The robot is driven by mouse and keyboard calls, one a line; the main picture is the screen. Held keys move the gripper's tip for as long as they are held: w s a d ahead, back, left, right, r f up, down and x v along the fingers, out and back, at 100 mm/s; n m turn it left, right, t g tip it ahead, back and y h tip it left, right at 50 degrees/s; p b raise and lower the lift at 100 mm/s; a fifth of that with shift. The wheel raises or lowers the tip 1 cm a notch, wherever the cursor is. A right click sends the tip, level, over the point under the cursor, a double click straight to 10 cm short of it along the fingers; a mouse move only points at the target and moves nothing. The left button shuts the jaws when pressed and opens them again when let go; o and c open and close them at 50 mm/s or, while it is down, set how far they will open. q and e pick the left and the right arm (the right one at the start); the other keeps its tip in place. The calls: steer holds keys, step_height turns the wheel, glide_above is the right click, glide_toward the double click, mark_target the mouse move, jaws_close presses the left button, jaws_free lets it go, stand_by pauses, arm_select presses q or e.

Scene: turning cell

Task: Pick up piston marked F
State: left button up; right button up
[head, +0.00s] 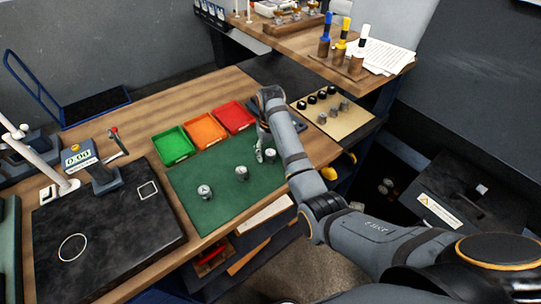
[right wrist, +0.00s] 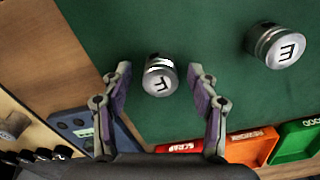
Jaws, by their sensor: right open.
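The piston marked F (right wrist: 158,80) is a silver cylinder standing on the green mat (right wrist: 225,95). In the right wrist view its lettered top shows between the fingertips of my right gripper (right wrist: 159,70), with a gap on both sides. The gripper is open and holds nothing. In the head view the right gripper (head: 264,153) is low over the mat's right part, beside the rightmost piston (head: 270,156), which appears to be F. A piston marked E (right wrist: 280,46) stands apart from it on the mat. My left gripper is not in view.
Green (head: 172,146), orange (head: 206,131) and red (head: 236,117) trays stand behind the mat. Another piston (head: 204,191) stands toward the mat's front left. A black plate (head: 110,235) lies left. A tan board (head: 340,120) with several small dark and grey parts lies right of my arm.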

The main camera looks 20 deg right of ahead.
jaws_close()
stand_by(0.3)
steer(key=shift+r, duration=0.1)
